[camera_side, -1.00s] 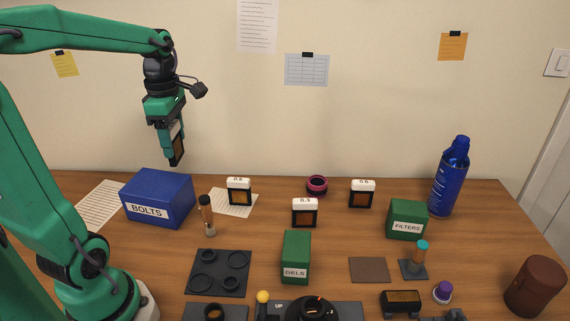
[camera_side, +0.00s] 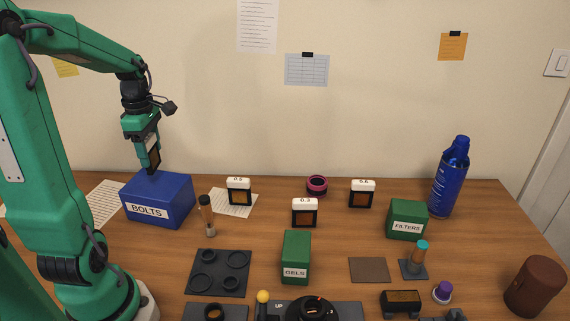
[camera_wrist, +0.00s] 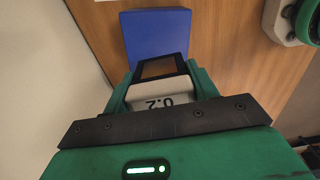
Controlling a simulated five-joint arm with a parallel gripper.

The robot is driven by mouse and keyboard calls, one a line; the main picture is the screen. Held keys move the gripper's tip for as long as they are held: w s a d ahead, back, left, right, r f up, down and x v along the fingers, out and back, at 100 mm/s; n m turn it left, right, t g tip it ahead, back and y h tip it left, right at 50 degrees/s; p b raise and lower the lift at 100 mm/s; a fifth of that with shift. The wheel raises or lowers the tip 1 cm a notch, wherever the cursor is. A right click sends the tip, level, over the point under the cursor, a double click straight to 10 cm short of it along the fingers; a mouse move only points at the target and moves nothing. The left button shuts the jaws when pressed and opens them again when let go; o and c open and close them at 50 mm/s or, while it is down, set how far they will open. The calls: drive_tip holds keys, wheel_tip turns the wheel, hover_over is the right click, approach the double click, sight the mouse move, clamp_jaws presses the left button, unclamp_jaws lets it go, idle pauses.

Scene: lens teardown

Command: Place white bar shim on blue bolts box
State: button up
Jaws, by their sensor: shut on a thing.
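My gripper (camera_side: 151,163) is shut on a white bar shim, a piece with a white top marked 0.2 and a dark framed brown window. The shim (camera_wrist: 158,92) shows between my fingers in the wrist view; in the side view my fingers hide much of it. The blue bolts box (camera_side: 160,193) stands at the left back of the table, labelled BOLTS. My gripper is over the back part of the box's top, with the shim's dark end low at or just above it. I cannot tell if they touch. The box (camera_wrist: 153,34) lies beyond the shim in the wrist view.
Similar white-topped pieces marked 0.3 (camera_side: 304,213) and others stand mid-table. Green GELS (camera_side: 296,256) and FILTERS (camera_side: 407,219) boxes and a blue spray can (camera_side: 449,178) are farther right. The wall is close behind.

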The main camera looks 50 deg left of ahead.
drive_tip(key=shift+s+a+f, duration=0.1)
drive_tip(key=shift+a+f, duration=0.2)
drive_tip(key=shift+f, duration=0.55)
drive_tip(key=shift+s+a+f, duration=0.1)
drive_tip(key=shift+a+f, duration=0.25)
drive_tip(key=shift+f, duration=0.55)
drive_tip(key=shift+s+a+f, duration=0.1)
drive_tip(key=shift+a+f, duration=0.2)
drive_tip(key=shift+f, duration=0.55)
drive_tip(key=shift+f, duration=0.2)
drive_tip(key=o, duration=1)
drive_tip(key=shift+r, duration=0.1)
wheel_tip(320, 180, up, 12)
drive_tip(key=shift+r, duration=0.1)
